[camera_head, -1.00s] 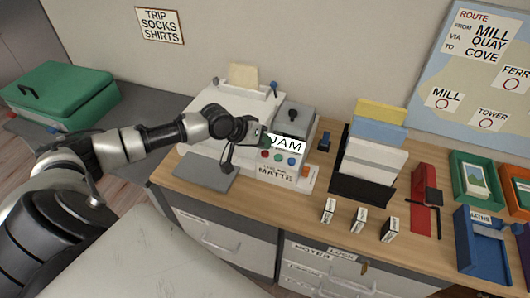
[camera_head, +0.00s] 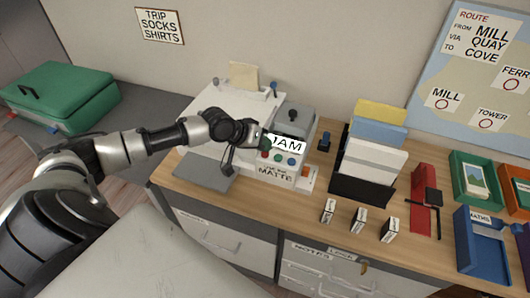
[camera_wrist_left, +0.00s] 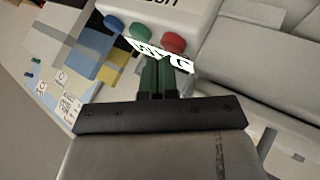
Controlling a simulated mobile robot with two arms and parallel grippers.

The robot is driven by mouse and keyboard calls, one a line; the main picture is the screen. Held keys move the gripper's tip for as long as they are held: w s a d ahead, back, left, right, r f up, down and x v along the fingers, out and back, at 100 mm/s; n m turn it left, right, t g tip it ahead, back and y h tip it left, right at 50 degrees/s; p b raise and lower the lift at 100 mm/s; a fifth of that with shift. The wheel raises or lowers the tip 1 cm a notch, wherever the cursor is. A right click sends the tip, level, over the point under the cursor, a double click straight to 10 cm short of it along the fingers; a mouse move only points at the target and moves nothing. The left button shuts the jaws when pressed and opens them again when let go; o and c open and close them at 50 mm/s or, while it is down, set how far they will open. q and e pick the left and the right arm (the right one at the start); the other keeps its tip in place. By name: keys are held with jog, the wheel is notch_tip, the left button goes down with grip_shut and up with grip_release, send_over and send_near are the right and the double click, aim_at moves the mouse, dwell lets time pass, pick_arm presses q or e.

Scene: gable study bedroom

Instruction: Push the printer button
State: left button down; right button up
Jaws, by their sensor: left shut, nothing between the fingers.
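The white printer (camera_head: 232,107) stands on the wooden desk, with paper (camera_head: 243,77) upright at its back. Its front panel has a JAM display (camera_head: 287,145) above a red button (camera_head: 264,154), a green button (camera_head: 278,158) and a blue button (camera_head: 291,161). My left gripper (camera_head: 267,143) is shut and empty at the left end of the display, just above the red button. In the left wrist view the gripper's green fingertips (camera_wrist_left: 160,62) overlap the display, close to the red button (camera_wrist_left: 173,43). I cannot tell whether they touch the panel. My right gripper is not in view.
A black file rack (camera_head: 362,188) with coloured folders stands right of the printer. Several small labelled blocks (camera_head: 359,220) stand along the desk's front edge. A red stapler-like object (camera_head: 422,183) and coloured trays (camera_head: 484,245) are further right. A green case (camera_head: 62,92) is at left.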

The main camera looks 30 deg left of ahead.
pick_arm(q)
jog(key=shift+f, duration=0.45)
dwell(0.6)
jog(key=shift+r, duration=0.1)
jog(key=shift+r+p, duration=0.75)
jog(key=shift+p, duration=0.1)
jog(key=shift+r, duration=0.1)
notch_tip(320, 180, up, 5)
jog(key=p, duration=0.5)
dwell(0.6)
